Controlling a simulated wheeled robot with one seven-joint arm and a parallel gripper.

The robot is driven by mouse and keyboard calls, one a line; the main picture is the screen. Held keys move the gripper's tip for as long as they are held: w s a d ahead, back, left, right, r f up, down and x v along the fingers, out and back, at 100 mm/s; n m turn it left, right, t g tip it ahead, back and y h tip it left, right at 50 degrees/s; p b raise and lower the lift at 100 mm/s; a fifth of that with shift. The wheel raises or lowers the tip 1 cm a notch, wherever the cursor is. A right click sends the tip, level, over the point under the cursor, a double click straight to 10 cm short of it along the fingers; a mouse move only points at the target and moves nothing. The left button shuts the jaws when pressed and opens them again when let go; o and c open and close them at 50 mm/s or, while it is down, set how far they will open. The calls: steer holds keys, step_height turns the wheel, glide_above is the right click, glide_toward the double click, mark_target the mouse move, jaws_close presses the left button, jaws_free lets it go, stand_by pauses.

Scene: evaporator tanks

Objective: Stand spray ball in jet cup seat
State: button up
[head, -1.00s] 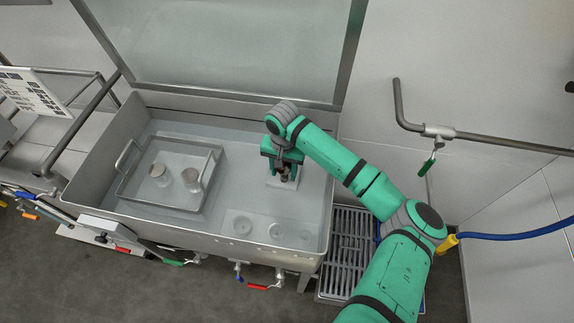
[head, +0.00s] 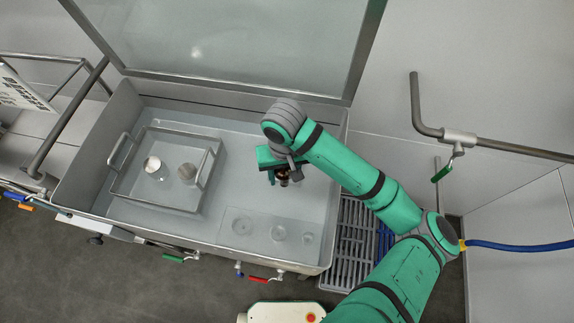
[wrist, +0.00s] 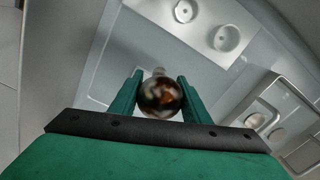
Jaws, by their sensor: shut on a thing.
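My gripper (head: 277,178) is shut on the spray ball (wrist: 161,96), a shiny brown and silver ball between its two green fingers. It holds the ball above the right part of the tank floor; in the head view the ball (head: 284,178) is small and partly covered by the gripper. Three round cup seats of different sizes stand on a pale plate near the tank's front right: a left one (head: 242,226), a middle one (head: 278,233) and a right one (head: 308,238). I cannot tell which is the jet cup. Two cups show ahead in the wrist view (wrist: 227,38). The ball is apart from them.
A shallow metal tray (head: 152,203) with raised handles stands at the tank's left, holding two round metal pieces (head: 187,171). The tank wall (head: 215,249) borders the front. A raised lid (head: 220,45) stands behind. Open floor lies between tray and gripper.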

steer(key=shift+s+r+n, duration=0.2)
steer(key=shift+s+r, duration=0.05)
steer(key=shift+s, duration=0.35)
steer(key=shift+s+r+n, duration=0.2)
steer(key=shift+s+r, duration=0.05)
steer(key=shift+s, duration=0.35)
steer(key=w+f, duration=0.3)
steer(key=w, duration=0.1)
steer(key=w+f, duration=0.2)
steer(key=w, duration=0.2)
steer(key=w+f, duration=0.3)
steer(key=w, duration=0.1)
steer(key=shift+w+d+f, duration=0.3)
steer(key=shift+d, duration=0.1)
steer(key=shift+w+f, duration=0.35)
steer(key=shift+f, duration=0.05)
steer(key=shift+w+f, duration=0.15)
steer(key=shift+f, duration=1.55)
steer(key=shift+f, duration=0.1)
steer(key=o, duration=1.2)
